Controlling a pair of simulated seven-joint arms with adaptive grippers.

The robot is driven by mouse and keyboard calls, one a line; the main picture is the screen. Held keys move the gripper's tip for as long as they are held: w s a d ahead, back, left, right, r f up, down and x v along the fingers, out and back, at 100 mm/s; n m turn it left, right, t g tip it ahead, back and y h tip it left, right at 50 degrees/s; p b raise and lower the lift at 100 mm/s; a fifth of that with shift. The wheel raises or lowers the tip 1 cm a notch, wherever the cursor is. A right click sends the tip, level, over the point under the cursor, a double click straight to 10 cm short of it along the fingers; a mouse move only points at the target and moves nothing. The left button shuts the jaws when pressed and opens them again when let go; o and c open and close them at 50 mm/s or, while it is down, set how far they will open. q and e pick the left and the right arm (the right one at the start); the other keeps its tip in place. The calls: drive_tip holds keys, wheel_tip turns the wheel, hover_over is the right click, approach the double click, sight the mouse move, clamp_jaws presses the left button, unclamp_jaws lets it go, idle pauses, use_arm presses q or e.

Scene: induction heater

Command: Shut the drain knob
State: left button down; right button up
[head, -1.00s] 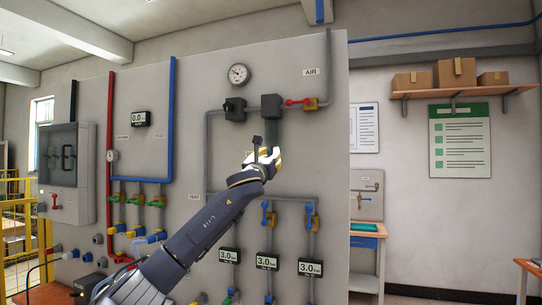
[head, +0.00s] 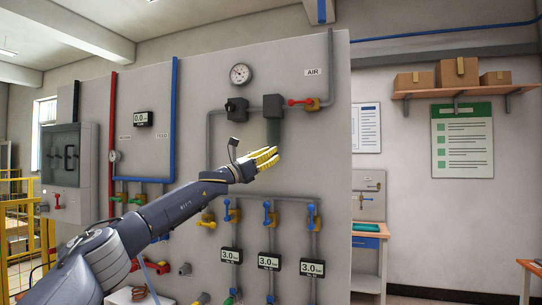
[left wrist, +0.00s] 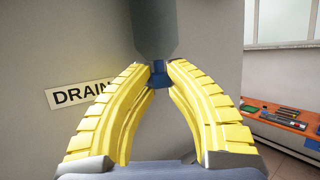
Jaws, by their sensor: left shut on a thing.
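The drain knob (left wrist: 158,79) is a small blue piece under the dark cylindrical bowl (left wrist: 155,30) in the left wrist view. A DRAIN label (left wrist: 80,94) is on the grey panel to its left. My left gripper (left wrist: 158,70) has its yellow fingers closed in on the knob from both sides. In the head view my left gripper (head: 274,155) is just below the bowl (head: 273,131), and its fingers hide the knob. My right gripper is in neither view.
A red-handled valve (head: 303,102) on the air pipe is to the right of the bowl. Several blue-handled valves (head: 268,212) and displays (head: 269,262) are lower on the panel. A pressure gauge (head: 241,74) is above. A workbench (left wrist: 285,122) stands at the right.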

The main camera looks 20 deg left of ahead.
use_arm(q)
drive_tip(key=shift+w+f+m+g+h, duration=0.1)
drive_tip(key=shift+f+m+g+h, duration=0.05)
drive_tip(key=shift+m+g+h, duration=0.3)
idle(0.3)
drive_tip(key=c, duration=1.4)
unclamp_jaws()
drive_tip(key=o, duration=0.3)
drive_tip(key=shift+a, duration=0.1)
drive_tip(key=v, duration=0.7)
drive_tip(key=shift+s+a+f, duration=0.15)
drive_tip(key=shift+s+f, duration=0.1)
drive_tip(key=shift+s, duration=0.1)
drive_tip(key=shift+g+h, duration=0.25)
drive_tip(key=shift+c, duration=0.2)
